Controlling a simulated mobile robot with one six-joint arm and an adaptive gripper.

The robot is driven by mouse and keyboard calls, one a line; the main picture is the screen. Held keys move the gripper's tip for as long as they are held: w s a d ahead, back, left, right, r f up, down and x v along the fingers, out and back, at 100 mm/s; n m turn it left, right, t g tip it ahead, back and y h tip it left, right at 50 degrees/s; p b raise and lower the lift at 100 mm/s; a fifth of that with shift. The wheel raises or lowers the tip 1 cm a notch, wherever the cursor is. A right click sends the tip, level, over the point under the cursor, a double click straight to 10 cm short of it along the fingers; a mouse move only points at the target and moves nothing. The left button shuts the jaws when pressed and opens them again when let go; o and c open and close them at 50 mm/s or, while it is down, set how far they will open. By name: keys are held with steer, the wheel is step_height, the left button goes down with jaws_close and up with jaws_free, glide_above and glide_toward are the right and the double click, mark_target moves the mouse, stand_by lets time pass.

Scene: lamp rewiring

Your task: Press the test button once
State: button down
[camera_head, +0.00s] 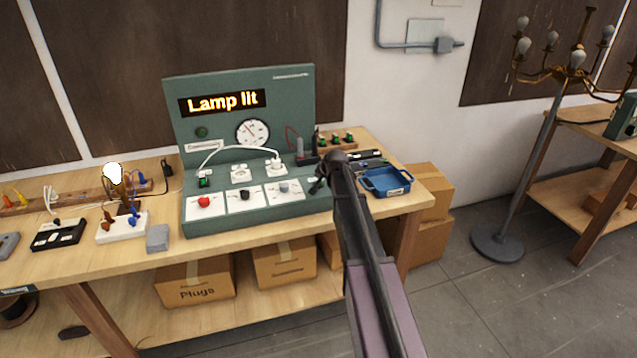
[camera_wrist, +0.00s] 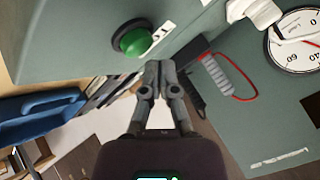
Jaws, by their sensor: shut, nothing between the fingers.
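The green test panel (camera_head: 300,95) stands on the bench, and its display (camera_head: 222,102) reads "Lamp lit". In the wrist view, a round green button (camera_wrist: 133,38) in a black collar sits near the panel's edge. A partly readable white label beside it appears to say TEST. My gripper (camera_wrist: 160,66) is shut and empty, with its fingertips beside the button and apart from it in the picture; the depth gap is unclear. In the head view, my gripper (camera_head: 318,186) is at the right end of the panel's base, and I cannot make out the button there.
A lit bulb (camera_head: 114,174) stands on the bench at left. Red (camera_head: 204,202), black (camera_head: 244,194) and grey (camera_head: 284,187) knobs line the panel's front. A blue tray (camera_head: 385,182) is right of my gripper. A gauge (camera_head: 252,133) and a red lead (camera_wrist: 248,96) are nearby.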

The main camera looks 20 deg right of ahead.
steer(key=shift+f, duration=0.1)
stand_by(0.3)
steer(key=shift+f+b, duration=0.3)
steer(key=shift+b, duration=0.1)
steer(key=shift+f+b, duration=0.4)
steer(key=shift+b, duration=0.05)
stand_by(0.8)
steer(key=shift+r, duration=0.1)
stand_by(0.4)
steer(key=shift+r+p, duration=0.75)
steer(key=shift+p, duration=0.15)
steer(key=shift+r, duration=0.1)
steer(key=shift+r+p, duration=2.4)
steer(key=shift+p, duration=0.1)
